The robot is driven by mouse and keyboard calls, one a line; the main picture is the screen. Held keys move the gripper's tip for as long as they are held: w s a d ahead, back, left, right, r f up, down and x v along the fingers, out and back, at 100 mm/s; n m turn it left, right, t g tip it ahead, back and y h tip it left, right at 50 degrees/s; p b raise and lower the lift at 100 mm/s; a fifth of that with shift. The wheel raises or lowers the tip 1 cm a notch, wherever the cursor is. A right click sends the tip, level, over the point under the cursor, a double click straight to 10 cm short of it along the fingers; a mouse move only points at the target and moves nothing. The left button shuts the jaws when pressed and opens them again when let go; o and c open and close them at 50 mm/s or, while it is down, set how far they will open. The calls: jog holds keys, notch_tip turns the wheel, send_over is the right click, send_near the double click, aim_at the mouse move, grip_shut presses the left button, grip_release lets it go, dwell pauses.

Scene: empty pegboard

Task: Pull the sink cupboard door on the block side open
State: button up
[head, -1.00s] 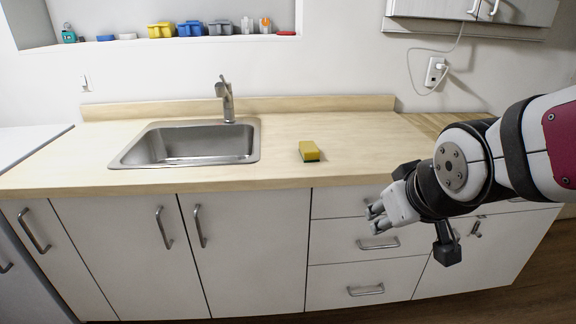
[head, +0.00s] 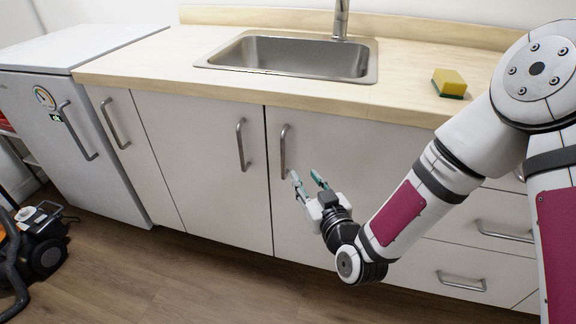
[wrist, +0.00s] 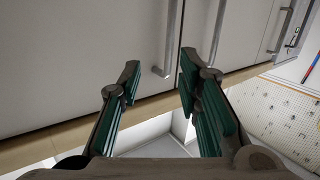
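The block-side sink cupboard door (head: 350,165) is white and shut, under the sink's right part, on the side of the yellow-green block (head: 449,83). Its upright metal handle (head: 284,150) is near its left edge. My gripper (head: 306,176) is open and empty, just right of the handle's lower end in the head view. In the wrist view, which looks upside down, the handle (wrist: 172,40) reaches down toward the space between my spread fingers (wrist: 159,80). I cannot tell whether they touch it.
The other sink door's handle (head: 242,145) is close on the left. The sink (head: 290,55) is set in the wooden counter above. Drawers are at the right, a grey fridge (head: 70,150) at the left, and a vacuum cleaner (head: 40,245) on the floor. The floor in front is clear.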

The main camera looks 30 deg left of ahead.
aim_at(284, 160)
jog(key=shift+m+t+y, duration=0.3)
jog(key=shift+m+t, duration=0.2)
jog(key=shift+t, duration=0.1)
jog(key=w+a+f+b, duration=0.1)
jog(key=w+a, duration=0.1)
jog(key=a, duration=0.1)
jog(key=w+a+f+b, duration=0.1)
jog(key=w+a, duration=0.2)
jog(key=a, duration=0.1)
jog(key=w+a+f+b, duration=0.1)
jog(key=w+a, duration=0.1)
jog(key=a, duration=0.2)
jog(key=shift+w+a, duration=0.1)
jog(key=shift+w, duration=0.25)
grip_shut()
